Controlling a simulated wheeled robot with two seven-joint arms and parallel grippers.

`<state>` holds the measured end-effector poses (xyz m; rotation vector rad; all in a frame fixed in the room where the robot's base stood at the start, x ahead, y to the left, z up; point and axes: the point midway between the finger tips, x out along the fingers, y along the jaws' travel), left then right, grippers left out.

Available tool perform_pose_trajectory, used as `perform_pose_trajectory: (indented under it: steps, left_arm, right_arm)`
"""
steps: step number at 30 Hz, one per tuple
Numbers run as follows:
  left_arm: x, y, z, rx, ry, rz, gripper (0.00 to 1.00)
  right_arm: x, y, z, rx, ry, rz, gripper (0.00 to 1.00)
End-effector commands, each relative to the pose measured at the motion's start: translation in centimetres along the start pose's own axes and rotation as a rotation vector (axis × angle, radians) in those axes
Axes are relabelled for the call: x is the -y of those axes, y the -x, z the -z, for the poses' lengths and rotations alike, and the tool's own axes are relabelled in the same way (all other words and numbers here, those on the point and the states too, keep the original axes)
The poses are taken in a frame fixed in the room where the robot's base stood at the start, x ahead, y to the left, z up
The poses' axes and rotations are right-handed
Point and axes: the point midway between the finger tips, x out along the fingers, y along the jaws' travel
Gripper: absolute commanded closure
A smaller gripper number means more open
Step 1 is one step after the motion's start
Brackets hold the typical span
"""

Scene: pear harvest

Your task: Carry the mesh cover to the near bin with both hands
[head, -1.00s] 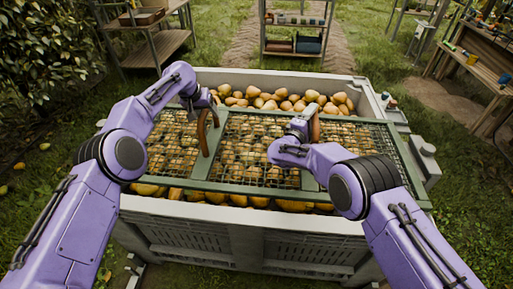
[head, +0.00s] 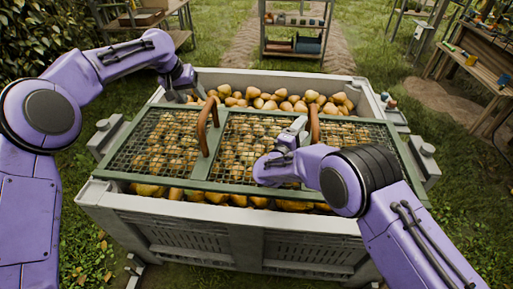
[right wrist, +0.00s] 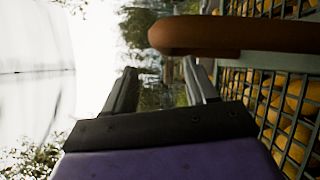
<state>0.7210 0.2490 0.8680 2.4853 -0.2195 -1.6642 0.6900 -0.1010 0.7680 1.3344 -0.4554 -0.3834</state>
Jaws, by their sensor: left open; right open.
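The mesh cover (head: 212,187), a green frame with wire mesh, lies across the near bin (head: 190,215), a grey crate full of pears. It spans the bin from side to side, and a strip of pears at the back is uncovered. Its brown left handle (head: 203,125) and right handle (head: 315,122) stand upright. My left gripper (head: 197,93) is open and empty, behind the left handle and apart from it. My right gripper (head: 300,122) is open beside the right handle, to its left. In the right wrist view the handle (right wrist: 225,35) is outside the open fingers (right wrist: 160,75).
Grey posts stand at the bin's sides, one at the right (head: 428,150). Behind are a shelf rack (head: 292,45) and a wooden table (head: 150,45). A workbench (head: 475,68) stands at the right. Grass around the bin is mostly clear.

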Motion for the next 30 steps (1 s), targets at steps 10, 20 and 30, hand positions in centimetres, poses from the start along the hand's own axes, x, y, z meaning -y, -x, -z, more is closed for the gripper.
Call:
perform_pose_trajectory:
  steps: [10, 20, 30]
  left_arm:
    - [0.0, 0.0, 0.0, 0.000, 0.000, 0.000, 0.43]
    - [0.1, 0.5, 0.1, -0.001, 0.000, 0.000, 0.43]
    - [1.3, 3.3, -0.1, -0.001, 0.001, 0.000, 0.43]
  right_arm:
    - [-0.1, 4.6, 0.0, 0.000, 0.000, -0.001, 0.43]
    - [-0.5, 4.5, -0.1, 0.000, -0.001, -0.001, 0.43]
    - [-2.9, 4.3, -0.5, 0.000, 0.000, -0.001, 0.43]
